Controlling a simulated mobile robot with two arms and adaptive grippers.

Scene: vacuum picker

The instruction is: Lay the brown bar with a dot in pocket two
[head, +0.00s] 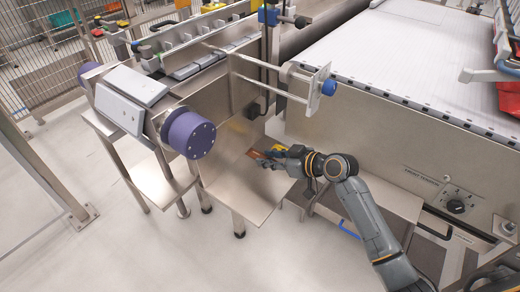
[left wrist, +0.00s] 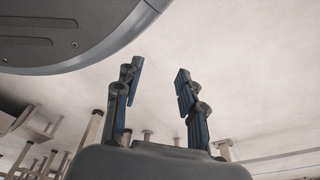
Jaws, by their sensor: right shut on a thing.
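My right gripper (head: 268,156) is in the middle of the head view, over the sheet-metal chute. A small orange-brown bar (head: 256,154) shows at its fingertips, and the gripper is shut on it. The bar is too small here to tell whether it has a dot. My left gripper (left wrist: 158,95) shows in the left wrist view, open and empty, with its blue-padded fingers well apart above pale floor. I cannot make out a numbered pocket in either view.
The bent metal chute (head: 242,185) lies below the right gripper. A purple roller end (head: 192,135) is to its left, and a rod bracket with a blue knob (head: 328,87) stands above. A wide white conveyor (head: 410,60) fills the back right. Open floor lies at the front left.

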